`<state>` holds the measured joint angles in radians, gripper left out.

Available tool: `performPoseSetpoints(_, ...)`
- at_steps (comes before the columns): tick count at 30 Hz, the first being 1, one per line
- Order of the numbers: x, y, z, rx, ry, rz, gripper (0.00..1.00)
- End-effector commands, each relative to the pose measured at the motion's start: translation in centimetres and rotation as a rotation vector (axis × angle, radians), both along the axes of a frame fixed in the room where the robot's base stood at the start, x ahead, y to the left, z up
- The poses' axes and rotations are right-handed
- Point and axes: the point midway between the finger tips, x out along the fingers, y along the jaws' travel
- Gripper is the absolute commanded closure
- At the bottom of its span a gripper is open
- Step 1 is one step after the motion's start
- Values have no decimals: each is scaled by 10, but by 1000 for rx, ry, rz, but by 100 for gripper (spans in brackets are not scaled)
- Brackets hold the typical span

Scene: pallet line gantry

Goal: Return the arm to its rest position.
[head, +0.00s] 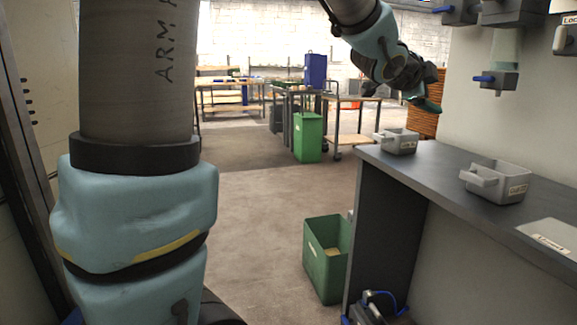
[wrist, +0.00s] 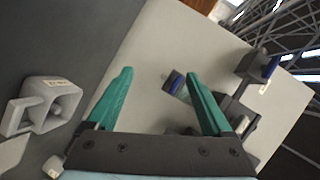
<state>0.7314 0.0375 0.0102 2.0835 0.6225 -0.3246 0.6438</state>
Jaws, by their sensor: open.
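My arm reaches out over the far end of the grey counter in the head view, with my gripper (head: 425,103) in the air above and beyond a small grey bin. The near arm links fill the left side of the head view and hide part of the floor there.
The counter (head: 440,165) holds a far grey bin (head: 398,141) and a nearer one (head: 497,184). Grey holders with blue parts (head: 495,81) hang on the right wall. A green crate (head: 326,260) stands on the floor beside the counter. The floor leftward is clear.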

Motion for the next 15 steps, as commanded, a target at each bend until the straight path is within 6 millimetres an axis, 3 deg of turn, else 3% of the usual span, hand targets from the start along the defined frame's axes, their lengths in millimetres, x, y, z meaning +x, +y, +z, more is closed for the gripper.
performPoseSetpoints(1, 16, 30, -23, 7, 89, 95, 15)
performPoseSetpoints(3, 31, 68, -54, 8, 214, 224, 15)
performPoseSetpoints(7, 43, 144, -111, -6, 450, 479, 15)
performPoseSetpoints(11, 32, 221, -166, -38, 687, 749, 15)
performPoseSetpoints(15, -1, 293, -216, -93, 930, 1036, 15)
